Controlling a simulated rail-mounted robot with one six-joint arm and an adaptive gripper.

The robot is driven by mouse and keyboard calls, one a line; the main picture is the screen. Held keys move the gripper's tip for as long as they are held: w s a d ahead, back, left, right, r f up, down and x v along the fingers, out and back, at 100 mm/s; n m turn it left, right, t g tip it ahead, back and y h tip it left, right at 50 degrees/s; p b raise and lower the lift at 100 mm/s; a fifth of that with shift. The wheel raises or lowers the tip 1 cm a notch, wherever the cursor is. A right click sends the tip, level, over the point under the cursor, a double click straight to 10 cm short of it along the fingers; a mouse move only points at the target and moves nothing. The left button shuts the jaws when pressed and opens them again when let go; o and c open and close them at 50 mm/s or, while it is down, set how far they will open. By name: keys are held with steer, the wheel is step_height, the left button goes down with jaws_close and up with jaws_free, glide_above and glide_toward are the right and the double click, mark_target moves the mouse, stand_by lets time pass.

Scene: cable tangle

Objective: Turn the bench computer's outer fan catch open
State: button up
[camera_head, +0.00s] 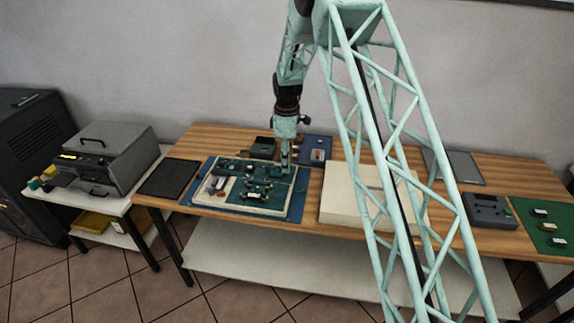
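The bench computer (285,195) appears to be the open, cream-edged case with a dark teal board, lying flat on a blue mat (297,210) on the wooden bench. Several small dark parts sit on its board. The outer fan catch is too small to pick out. My gripper (285,165) points down over the back right part of the case. Whether it touches anything there cannot be told. Its fingers are too small to show whether they are open or shut.
A black pad (169,178) lies left of the mat. A cream box (342,200) stands to the right, partly behind my arm. A dark box (263,147) and a blue tray (318,143) are behind. A grey device (490,211) and green mat (545,222) are far right.

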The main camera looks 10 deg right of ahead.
step_height(320, 180, up, 11)
stand_by(0.7)
steer(key=shift+r, duration=0.2)
steer(key=s+r+m+t, duration=0.2)
steer(key=s+r+m, duration=0.4)
steer(key=s+r, duration=2.15)
steer(key=s+r+m+t+b, duration=0.1)
steer(key=s+m, duration=0.6)
steer(key=s, duration=2.8)
steer(key=shift+a+r+t, duration=0.15)
steer(key=shift+r+t, duration=0.35)
steer(key=shift+r, duration=0.15)
